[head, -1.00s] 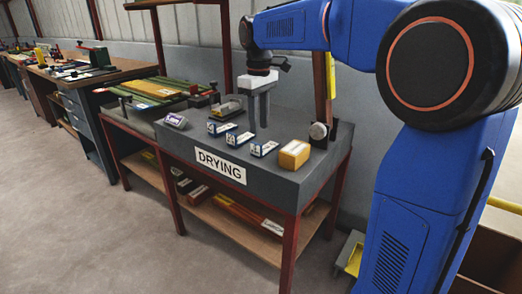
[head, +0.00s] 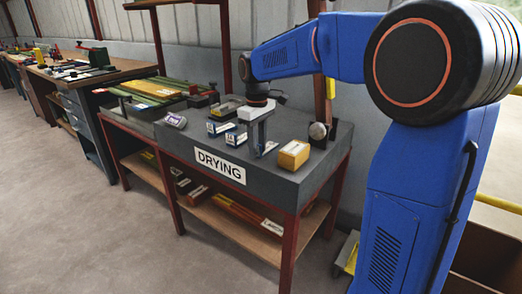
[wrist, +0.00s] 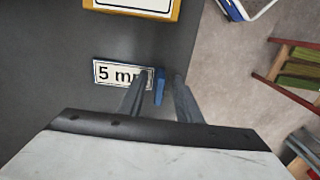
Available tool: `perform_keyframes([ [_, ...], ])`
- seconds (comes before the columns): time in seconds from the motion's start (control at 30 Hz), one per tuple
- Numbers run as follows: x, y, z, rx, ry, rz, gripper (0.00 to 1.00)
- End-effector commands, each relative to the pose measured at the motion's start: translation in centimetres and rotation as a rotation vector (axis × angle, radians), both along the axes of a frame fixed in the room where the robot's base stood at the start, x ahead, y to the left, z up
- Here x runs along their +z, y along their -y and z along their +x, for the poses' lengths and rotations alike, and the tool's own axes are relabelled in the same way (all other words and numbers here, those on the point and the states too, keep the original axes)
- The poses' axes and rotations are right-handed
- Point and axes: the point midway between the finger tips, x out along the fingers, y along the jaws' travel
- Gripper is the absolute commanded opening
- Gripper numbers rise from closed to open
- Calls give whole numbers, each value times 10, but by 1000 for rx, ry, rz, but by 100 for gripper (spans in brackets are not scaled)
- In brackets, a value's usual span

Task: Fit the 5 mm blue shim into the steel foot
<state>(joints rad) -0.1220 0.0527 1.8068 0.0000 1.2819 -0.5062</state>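The 5 mm blue shim (wrist: 159,88) shows in the wrist view as a narrow blue piece beside a white "5 mm" label (wrist: 112,74). My gripper (wrist: 161,78) is open, with one finger on each side of the shim; a gap shows on the right, and I cannot tell whether the left finger touches. In the head view my gripper (head: 258,143) is low over the bench, in front of the rightmost labelled blue-and-white piece (head: 271,148), partly hiding it. I cannot make out the steel foot for certain.
Two more labelled blue-and-white pieces (head: 236,138) stand to the left on the dark bench (head: 310,177) marked DRYING. A yellow block (head: 294,154) is close on the right, with a round dial (head: 318,131) behind it. A small display unit (head: 175,120) stands at left.

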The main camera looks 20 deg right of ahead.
Motion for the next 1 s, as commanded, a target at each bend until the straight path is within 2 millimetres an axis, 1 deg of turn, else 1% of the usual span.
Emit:
perform_keyframes([
  [0.1,0,0,0,0,0,0,31],
  [0.13,0,0,0,0,0,0,26],
  [0.17,0,0,0,0,0,0,19],
  [0.2,0,0,0,0,0,0,10],
  [0.23,0,0,0,0,0,0,3],
  [0.27,0,0,0,0,0,0,0],
  [0.57,1,0,0,0,0,0,0],
  [0.67,6,0,0,0,1,0,0],
  [0.77,18,0,0,0,2,0,0],
  [1.0,62,0,1,0,2,0,0],
])
